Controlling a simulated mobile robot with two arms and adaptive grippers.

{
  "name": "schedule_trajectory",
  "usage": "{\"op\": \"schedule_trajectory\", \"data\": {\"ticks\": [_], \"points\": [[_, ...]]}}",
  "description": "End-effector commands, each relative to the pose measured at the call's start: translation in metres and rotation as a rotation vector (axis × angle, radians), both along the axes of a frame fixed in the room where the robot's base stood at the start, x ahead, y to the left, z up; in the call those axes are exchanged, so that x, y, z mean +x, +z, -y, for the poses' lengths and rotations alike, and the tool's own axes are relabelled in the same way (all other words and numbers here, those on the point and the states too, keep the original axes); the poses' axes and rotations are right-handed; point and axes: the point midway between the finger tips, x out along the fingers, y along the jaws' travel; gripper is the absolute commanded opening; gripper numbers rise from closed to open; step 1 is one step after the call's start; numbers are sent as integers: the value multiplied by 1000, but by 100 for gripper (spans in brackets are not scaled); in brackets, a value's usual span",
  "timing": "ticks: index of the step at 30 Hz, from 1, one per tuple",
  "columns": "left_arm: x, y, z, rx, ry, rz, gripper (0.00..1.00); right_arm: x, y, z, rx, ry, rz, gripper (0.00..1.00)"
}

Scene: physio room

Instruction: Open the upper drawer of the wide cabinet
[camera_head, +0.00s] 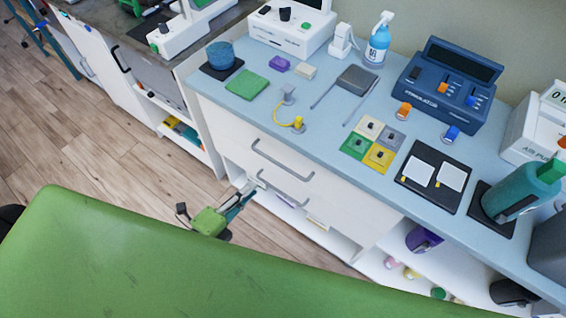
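The wide cabinet (330,130) has a pale blue top and white fronts. Its upper drawer (318,178) looks shut, with a grey bar handle (282,158). A second bar handle (285,192) sits below it on the lower front. My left gripper (247,193) is small in view, low in front of the cabinet near the left end of the lower handle and below the upper one. It appears apart from the upper handle. I cannot tell whether its fingers are open or shut. My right gripper is not in view.
A green padded couch (130,265) fills the foreground, leaving a narrow gap before the cabinet. Open shelves (395,262) lie at the cabinet's lower right. The top holds a blue device (440,85), a spray bottle (378,45) and a teal bottle (515,195). Wooden floor (90,140) is clear at left.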

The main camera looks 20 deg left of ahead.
Motion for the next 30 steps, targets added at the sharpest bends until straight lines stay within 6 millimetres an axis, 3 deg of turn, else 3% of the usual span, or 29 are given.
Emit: {"op": "schedule_trajectory", "data": {"ticks": [5, 21, 30], "points": [[18, 0, 7, 3, -3, 8, 14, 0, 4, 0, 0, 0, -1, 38], [110, -22, 40, 1, 0, 3, 14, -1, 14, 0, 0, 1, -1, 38], [127, -26, 46, 0, -1, 2, 14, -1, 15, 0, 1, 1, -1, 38]]}}
